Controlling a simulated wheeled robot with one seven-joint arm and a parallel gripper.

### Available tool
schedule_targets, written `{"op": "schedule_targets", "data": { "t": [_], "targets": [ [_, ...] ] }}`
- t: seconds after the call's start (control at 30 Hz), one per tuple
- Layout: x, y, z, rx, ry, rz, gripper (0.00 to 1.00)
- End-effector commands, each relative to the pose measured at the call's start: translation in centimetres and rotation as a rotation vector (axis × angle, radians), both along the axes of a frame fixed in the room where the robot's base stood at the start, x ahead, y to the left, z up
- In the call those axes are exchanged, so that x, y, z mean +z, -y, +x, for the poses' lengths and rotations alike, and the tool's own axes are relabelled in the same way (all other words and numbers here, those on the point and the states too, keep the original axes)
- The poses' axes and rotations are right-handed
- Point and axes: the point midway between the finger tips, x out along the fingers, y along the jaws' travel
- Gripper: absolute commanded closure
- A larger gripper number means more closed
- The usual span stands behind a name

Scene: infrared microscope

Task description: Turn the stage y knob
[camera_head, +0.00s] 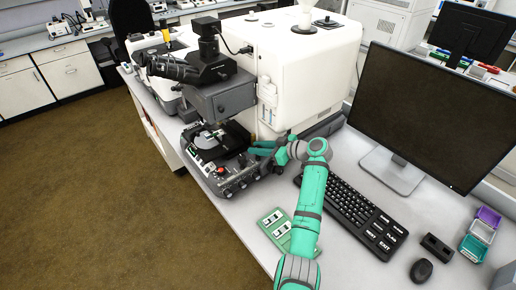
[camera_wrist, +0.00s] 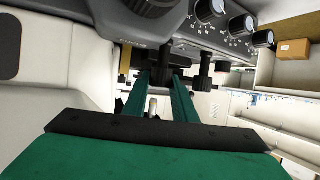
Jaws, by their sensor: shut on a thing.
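The infrared microscope (camera_head: 219,100) stands on the bench, with its dark stage unit (camera_head: 225,165) low at the front. My gripper (camera_head: 262,147) reaches in at the right side of that stage unit, its tips partly hidden. In the wrist view my gripper (camera_wrist: 160,86) has its two green fingers on either side of a dark upright knob, the stage y knob (camera_wrist: 162,70), and is shut on it. A second dark knob (camera_wrist: 204,72) hangs to the right, apart from the fingers. How far the held knob is turned cannot be seen.
Several silver-faced dials (camera_wrist: 241,25) line the edge above the fingers. Right of my arm are a keyboard (camera_head: 352,212), a monitor (camera_head: 428,115) and a mouse (camera_head: 421,271). A green slide holder (camera_head: 276,228) lies on the bench left of my forearm.

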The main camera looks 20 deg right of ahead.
Motion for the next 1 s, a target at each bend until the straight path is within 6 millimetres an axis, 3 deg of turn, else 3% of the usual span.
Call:
{"op": "schedule_targets", "data": {
  "t": [0.47,0.5,0.53,1.0],
  "targets": [
    [-0.24,-0.17,0.05,0.016,-0.004,-0.002,0.98],
    [-0.24,-0.17,0.06,0.016,-0.004,-0.002,0.73],
    [-0.25,-0.19,0.06,0.016,-0.004,-0.002,0.68],
    [0.38,0.75,-0.86,0.016,-0.002,-0.001,0.68]
  ]
}}
